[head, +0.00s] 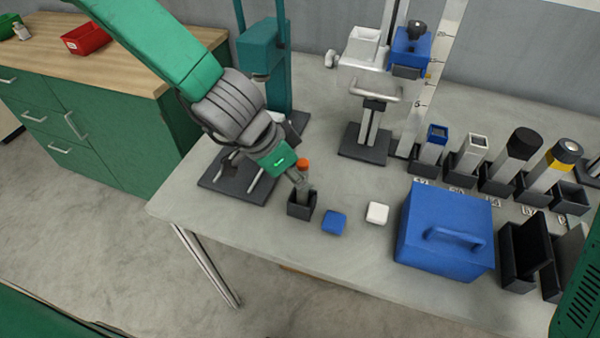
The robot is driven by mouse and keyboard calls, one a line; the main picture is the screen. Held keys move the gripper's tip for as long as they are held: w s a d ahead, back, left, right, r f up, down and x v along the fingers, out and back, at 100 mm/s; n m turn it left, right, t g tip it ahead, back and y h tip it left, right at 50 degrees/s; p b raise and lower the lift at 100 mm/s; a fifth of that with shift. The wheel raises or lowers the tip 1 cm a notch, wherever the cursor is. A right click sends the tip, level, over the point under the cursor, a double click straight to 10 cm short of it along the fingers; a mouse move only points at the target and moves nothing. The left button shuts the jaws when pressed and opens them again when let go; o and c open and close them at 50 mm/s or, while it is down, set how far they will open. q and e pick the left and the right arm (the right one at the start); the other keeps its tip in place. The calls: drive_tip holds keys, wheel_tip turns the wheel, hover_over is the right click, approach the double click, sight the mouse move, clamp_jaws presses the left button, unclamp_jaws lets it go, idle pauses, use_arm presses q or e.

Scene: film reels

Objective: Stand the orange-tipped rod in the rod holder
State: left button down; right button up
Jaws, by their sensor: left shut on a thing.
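The rod (305,186) is grey with an orange tip (302,164) and is roughly upright. Its lower end is at the opening of a small black square holder (301,210) near the table's front left; I cannot tell how deep it sits. My left gripper (300,180) reaches in from the upper left and is shut on the rod just above the holder. The gripper's fingers hide part of the rod. My right gripper does not show.
A blue block (334,222) and a white block (377,213) lie right of the holder. A blue case (445,235) stands further right. Several rods in black holders line the back right. A dark-based stand (235,185) is behind my left gripper.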

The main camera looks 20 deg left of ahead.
use_arm(q)
drive_tip(key=shift+f, duration=0.4)
drive_tip(key=c, duration=1.6)
unclamp_jaws()
drive_tip(key=shift+c, duration=0.2)
drive_tip(key=shift+r, duration=0.15)
drive_tip(key=p+v, duration=0.9)
drive_tip(key=v, duration=0.2)
drive_tip(key=shift+a, duration=0.1)
